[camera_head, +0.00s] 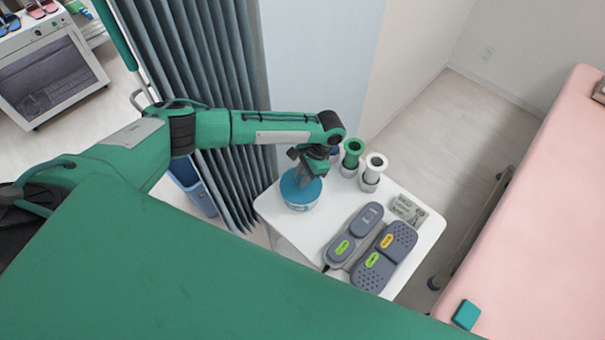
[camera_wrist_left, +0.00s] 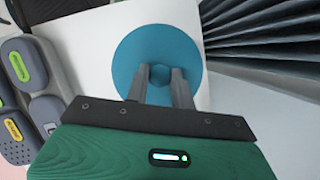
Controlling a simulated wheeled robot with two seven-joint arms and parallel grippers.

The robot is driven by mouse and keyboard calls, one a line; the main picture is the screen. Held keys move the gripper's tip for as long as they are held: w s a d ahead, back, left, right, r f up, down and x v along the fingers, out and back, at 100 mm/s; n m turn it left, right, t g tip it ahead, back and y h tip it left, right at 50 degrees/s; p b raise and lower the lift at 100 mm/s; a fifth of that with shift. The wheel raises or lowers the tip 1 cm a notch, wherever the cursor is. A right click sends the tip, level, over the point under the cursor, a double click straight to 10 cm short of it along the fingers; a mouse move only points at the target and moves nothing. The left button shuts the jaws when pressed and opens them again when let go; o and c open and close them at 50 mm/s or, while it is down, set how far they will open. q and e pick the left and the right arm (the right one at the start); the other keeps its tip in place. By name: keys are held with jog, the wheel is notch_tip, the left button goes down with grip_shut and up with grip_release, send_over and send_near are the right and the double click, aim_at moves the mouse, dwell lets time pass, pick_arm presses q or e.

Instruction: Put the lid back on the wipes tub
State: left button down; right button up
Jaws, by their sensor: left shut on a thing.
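The wipes tub (camera_head: 302,207) stands on the left part of the small white table, its pale side showing below the lid. The round blue lid (camera_head: 290,190) is at the top of the tub; I cannot tell whether it is fully seated or just above. My left gripper (camera_head: 302,179) points down and is shut on the lid's small central knob. In the left wrist view the two fingers (camera_wrist_left: 160,82) hold the knob, and the lid (camera_wrist_left: 155,38) hides the tub beneath. My right gripper is not in view.
On the white table (camera_head: 411,190) stand a green-topped holder (camera_head: 353,153) and a white-topped one (camera_head: 375,163), near the lid. Grey devices (camera_head: 384,258) lie at the front right. A pleated curtain (camera_head: 205,70) hangs behind left; a pink bed (camera_head: 550,200) is at right.

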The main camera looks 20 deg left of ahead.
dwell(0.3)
pick_arm(q)
jog(key=c, duration=1.1)
grip_release()
jog(key=shift+o, duration=0.3)
jog(key=o, duration=0.4)
jog(key=shift+r+p, duration=3.6)
jog(key=shift+p, duration=0.2)
jog(key=shift+f, duration=0.1)
